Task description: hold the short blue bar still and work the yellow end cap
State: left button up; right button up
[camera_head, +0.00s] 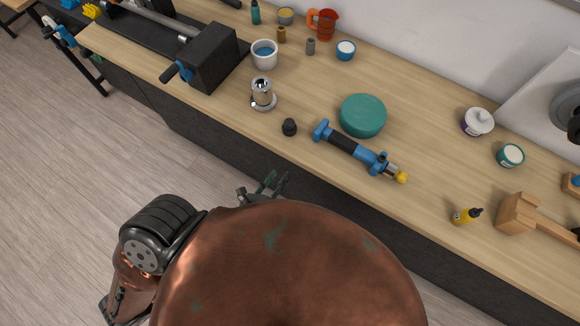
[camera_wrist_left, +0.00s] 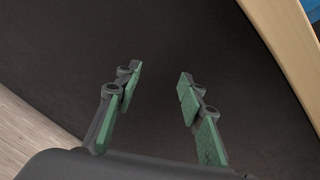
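The short blue bar (camera_head: 350,146) lies on the wooden bench with a black middle grip and blue ends. Its yellow end cap (camera_head: 401,177) is a small round knob at the lower right end. My left gripper (camera_head: 270,184) is in front of the bench edge, lower left of the bar and apart from it. In the left wrist view (camera_wrist_left: 160,90) its two green-padded fingers are spread with nothing between them, facing the dark bench front. My right gripper does not show in either view.
The wooden bench top (camera_head: 425,125) runs diagonally. A teal round lid (camera_head: 362,115) sits just behind the bar. A black knob (camera_head: 289,127) and a metal cylinder (camera_head: 262,94) stand to its left.

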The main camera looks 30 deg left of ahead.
aim_at(316, 135)
pick_arm(q)
jog(key=s+d+r+m+t+h, duration=0.1)
jog(key=d+r+m+t, duration=0.2)
jog(key=r, duration=0.7)
jog(key=d+r+m+t+h, duration=0.1)
jog(key=d+r+m, duration=0.25)
jog(key=r, duration=0.55)
jog(key=shift+m, duration=0.25)
jog(key=shift+w+d+r, duration=0.1)
jog(key=shift+w, duration=2.75)
jog(key=shift+w+d, duration=0.1)
jog(key=shift+w, duration=2.75)
jog(key=shift+c, duration=0.4)
grip_shut()
jog(key=shift+c, duration=1.3)
grip_release()
jog(key=shift+c, duration=0.4)
grip_shut()
